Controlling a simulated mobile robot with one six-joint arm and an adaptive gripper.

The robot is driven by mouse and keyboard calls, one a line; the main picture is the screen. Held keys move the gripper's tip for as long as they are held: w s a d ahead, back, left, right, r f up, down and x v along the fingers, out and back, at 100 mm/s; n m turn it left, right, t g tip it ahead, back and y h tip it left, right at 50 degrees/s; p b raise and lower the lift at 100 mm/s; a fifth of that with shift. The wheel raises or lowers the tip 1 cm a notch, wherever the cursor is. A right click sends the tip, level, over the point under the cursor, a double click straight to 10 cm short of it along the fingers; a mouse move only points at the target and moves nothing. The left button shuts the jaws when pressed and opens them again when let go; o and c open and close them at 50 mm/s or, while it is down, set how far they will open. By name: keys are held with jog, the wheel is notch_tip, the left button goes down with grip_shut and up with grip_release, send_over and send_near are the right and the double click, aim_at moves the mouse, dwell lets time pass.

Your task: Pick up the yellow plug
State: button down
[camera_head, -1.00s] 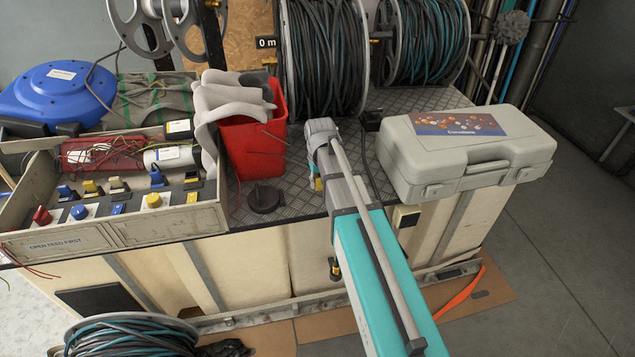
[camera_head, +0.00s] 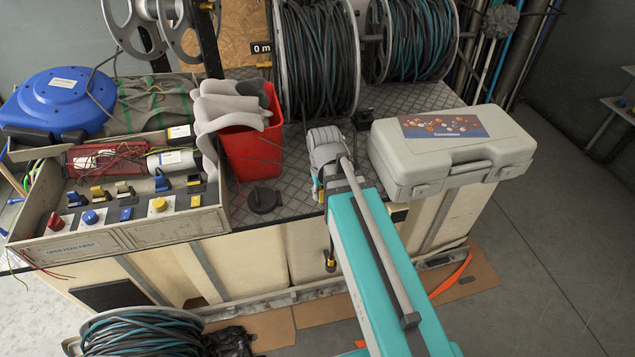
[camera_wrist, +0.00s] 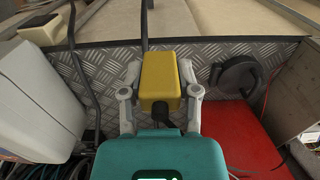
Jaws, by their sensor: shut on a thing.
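The yellow plug (camera_wrist: 160,78) is a yellow block with a dark cable at its end nearest my wrist. In the wrist view it sits between the two grey fingers of my gripper (camera_wrist: 160,88), which is shut on it. The tread-plate bench top (camera_wrist: 105,62) shows behind the plug; I cannot tell how much gap there is between them. In the head view my wrist and arm hide most of the gripper, which is over the bench's front part, between the red bucket and the grey case.
A red bucket (camera_head: 255,155) with grey pads stands left of my wrist, and a round black disc (camera_head: 264,199) lies before it. A grey case (camera_head: 450,160) is at the right. A control box (camera_head: 150,233) stands left. Hose reels (camera_head: 318,55) stand behind.

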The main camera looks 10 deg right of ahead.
jog(key=shift+s+r, duration=0.3)
jog(key=shift+s, duration=0.35)
jog(key=shift+s, duration=0.1)
